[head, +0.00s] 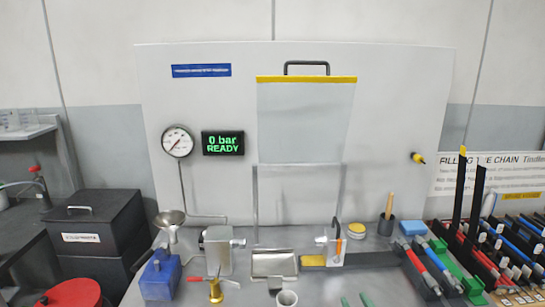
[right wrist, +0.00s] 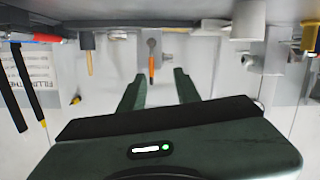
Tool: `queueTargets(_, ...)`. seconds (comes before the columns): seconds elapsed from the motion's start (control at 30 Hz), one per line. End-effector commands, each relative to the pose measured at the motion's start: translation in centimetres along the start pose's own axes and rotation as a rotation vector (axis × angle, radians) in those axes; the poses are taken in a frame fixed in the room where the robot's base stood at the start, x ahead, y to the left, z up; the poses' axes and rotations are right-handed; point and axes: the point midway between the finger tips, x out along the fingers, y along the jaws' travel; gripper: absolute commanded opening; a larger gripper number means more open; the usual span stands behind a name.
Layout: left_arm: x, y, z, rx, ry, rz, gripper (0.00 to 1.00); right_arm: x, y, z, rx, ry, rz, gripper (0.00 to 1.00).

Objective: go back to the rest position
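My right gripper (head: 355,299) shows only as two dark green fingertips at the bottom edge of the head view, low in front of the bench. In the right wrist view the right gripper (right wrist: 155,72) has its fingers well apart, with nothing held between them. That view is upside down, with the bench at the top. A small metal fixture with an orange handle (right wrist: 152,70) appears beyond the fingers, apart from them. My left gripper is in neither view.
A panel with a gauge (head: 178,141) and a "0 bar READY" display (head: 223,143) stands behind. Coloured tools (head: 425,270) crowd the right.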

Motion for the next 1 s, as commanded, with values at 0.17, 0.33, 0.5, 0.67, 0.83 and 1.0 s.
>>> queueTargets(0.17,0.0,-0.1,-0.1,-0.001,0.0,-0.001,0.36,-2.8,-1.3,4.1,0.011,-0.157,-0.047,0.33)
queueTargets(0.33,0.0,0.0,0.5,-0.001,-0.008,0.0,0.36,-7.1,-2.7,8.9,0.027,-0.359,-0.094,0.33)
queueTargets(0.5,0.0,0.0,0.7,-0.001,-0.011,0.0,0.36,-12.8,-3.9,13.5,0.045,-0.584,-0.128,0.33)
queueTargets(0.67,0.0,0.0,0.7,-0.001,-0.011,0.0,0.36,-18.0,-4.5,16.4,0.058,-0.763,-0.141,0.33)
queueTargets(0.83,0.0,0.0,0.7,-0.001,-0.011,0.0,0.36,-22.7,-4.8,18.4,0.067,-0.916,-0.146,0.33)
queueTargets(1.0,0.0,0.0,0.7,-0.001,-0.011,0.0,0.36,-27.1,-4.9,19.6,0.073,-1.05,-0.142,0.33)
